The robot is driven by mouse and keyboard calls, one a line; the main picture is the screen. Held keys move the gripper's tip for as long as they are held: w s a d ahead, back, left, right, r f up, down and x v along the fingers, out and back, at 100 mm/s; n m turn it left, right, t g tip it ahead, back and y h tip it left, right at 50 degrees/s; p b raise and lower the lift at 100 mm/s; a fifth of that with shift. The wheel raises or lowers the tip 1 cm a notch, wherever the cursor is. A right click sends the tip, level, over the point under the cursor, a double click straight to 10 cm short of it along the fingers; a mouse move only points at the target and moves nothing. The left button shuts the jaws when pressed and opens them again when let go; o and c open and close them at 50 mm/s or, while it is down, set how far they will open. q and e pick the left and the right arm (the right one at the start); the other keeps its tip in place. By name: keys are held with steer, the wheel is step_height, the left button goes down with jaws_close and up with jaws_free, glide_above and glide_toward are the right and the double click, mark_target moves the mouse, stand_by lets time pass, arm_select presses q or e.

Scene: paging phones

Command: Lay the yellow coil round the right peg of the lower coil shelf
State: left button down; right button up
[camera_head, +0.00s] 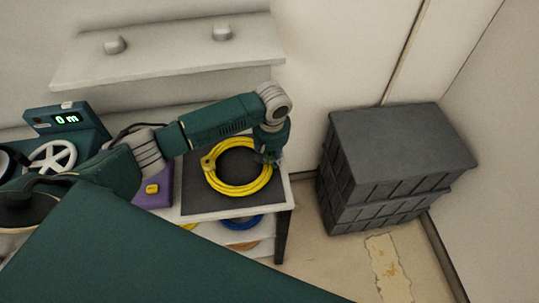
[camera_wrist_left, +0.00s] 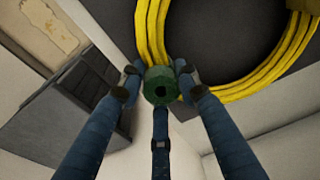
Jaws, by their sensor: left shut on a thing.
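The yellow coil (camera_head: 211,178) lies flat on a dark mat (camera_head: 196,203) on top of a white rack. My left gripper (camera_head: 268,157) reaches down at the coil's right edge and is shut on it. In the left wrist view my left gripper (camera_wrist_left: 158,84) has its fingers around a short green piece (camera_wrist_left: 160,86) at the edge of the yellow coil (camera_wrist_left: 148,30). A pale shelf (camera_head: 170,66) with a left peg (camera_head: 115,45) and a right peg (camera_head: 222,31) is on the wall behind. Both pegs are bare. My right gripper is out of view.
Under the rack top lie a blue coil (camera_head: 243,223) and an orange coil (camera_head: 243,246). Left of the mat are a purple box (camera_head: 155,190) and a teal device with a display (camera_head: 66,121). Dark crates (camera_head: 390,165) stand right, with some bare floor between.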

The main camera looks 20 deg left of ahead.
arm_select(q)
steer(key=c, duration=1.3)
jaws_free()
steer(key=shift+f, duration=0.1)
steer(key=shift+o, duration=0.2)
